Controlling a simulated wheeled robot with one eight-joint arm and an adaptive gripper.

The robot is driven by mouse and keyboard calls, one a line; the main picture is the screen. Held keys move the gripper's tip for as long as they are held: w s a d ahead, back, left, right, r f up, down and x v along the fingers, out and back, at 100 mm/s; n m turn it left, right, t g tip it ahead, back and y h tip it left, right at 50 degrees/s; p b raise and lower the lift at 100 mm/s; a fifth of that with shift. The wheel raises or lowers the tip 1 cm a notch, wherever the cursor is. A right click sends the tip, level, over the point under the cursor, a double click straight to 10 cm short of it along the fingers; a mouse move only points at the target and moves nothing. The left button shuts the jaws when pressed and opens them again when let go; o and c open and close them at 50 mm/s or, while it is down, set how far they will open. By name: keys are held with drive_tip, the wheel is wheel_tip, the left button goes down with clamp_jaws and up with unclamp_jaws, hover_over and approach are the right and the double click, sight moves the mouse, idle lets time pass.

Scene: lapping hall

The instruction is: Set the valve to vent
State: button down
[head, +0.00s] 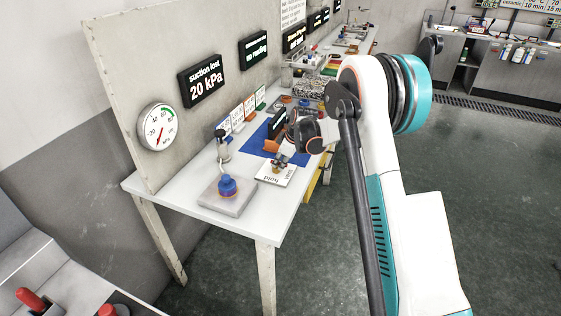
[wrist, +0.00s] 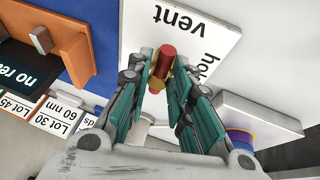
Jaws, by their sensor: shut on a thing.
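The valve is a red handle with a brass body (wrist: 163,66) on a white plate (wrist: 215,35). The plate carries the words "vent" (wrist: 177,18) and "hold" (wrist: 205,68), upside down in the wrist view. My gripper (wrist: 160,82) is shut on the valve's handle, its two teal-padded fingers on either side. The handle's red end shows beyond the fingertips; I cannot tell exactly which word it points at. In the head view the plate (head: 268,176) lies on the white bench, with my gripper (head: 281,160) over it and the valve largely hidden.
A grey block (head: 222,197) with a blue-purple piece (head: 228,186) stands beside the plate. An orange holder with a dark display (wrist: 68,40) is on the other side, on a blue mat (wrist: 100,85). A gauge (head: 157,127) and a "suction lost 20 kPa" sign (head: 203,81) hang behind.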

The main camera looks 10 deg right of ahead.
drive_tip(key=shift+s+a+f, duration=0.1)
drive_tip(key=c, duration=1.6)
unclamp_jaws()
drive_tip(key=v, duration=1.2)
